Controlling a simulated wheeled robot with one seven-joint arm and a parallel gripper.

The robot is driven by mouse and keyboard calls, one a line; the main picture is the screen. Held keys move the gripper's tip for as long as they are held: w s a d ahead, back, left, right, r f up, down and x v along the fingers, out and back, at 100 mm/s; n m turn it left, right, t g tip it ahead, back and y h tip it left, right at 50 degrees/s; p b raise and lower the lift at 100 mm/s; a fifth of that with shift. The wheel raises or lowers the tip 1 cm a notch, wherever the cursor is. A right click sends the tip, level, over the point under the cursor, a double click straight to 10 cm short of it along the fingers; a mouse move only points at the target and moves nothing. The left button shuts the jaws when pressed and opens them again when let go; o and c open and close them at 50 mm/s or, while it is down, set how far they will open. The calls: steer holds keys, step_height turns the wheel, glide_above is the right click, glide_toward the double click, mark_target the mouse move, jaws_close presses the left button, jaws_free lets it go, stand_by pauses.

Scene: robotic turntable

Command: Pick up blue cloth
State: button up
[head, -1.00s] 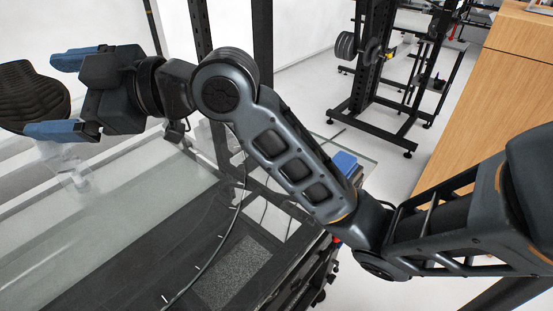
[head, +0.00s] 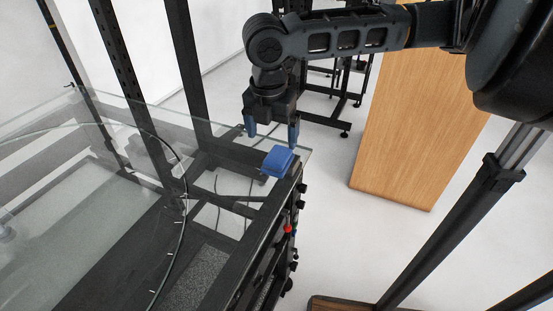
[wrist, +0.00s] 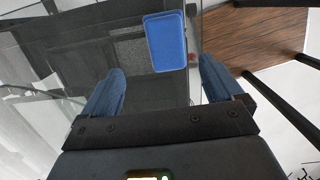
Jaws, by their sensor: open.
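The blue cloth (head: 278,161) is a small folded block lying on the glass top near its right corner. It also shows in the wrist view (wrist: 166,42), as a blue rectangle beyond and between the two fingertips. My gripper (head: 272,137) points down with its blue fingers spread, above and slightly behind the cloth in the head view. In the wrist view my gripper (wrist: 160,84) is open and empty, with the cloth ahead of the fingers and apart from them.
The glass top (head: 120,125) covers a dark frame, and a black cable (head: 186,200) runs across it. Dark posts (head: 188,75) stand behind. A wooden counter (head: 410,140) stands to the right, with open floor between.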

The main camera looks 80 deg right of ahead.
mark_target(278, 154)
steer(key=shift+s+d+f, duration=0.2)
steer(key=shift+s+f, duration=0.05)
steer(key=shift+f, duration=0.35)
steer(key=shift+s+d+f, duration=0.15)
steer(key=shift+s+f, duration=0.05)
steer(key=shift+f, duration=0.35)
steer(key=shift+s+d+f, duration=0.1)
steer(key=shift+d+f, duration=0.05)
steer(key=shift+f, duration=1.25)
steer(key=shift+s+d+f, duration=0.1)
steer(key=shift+d+f, duration=0.05)
steer(key=shift+f, duration=1.2)
steer(key=shift+w, duration=0.1)
steer(key=shift+c, duration=0.2)
steer(key=c, duration=1.1)
steer(key=shift+r, duration=0.1)
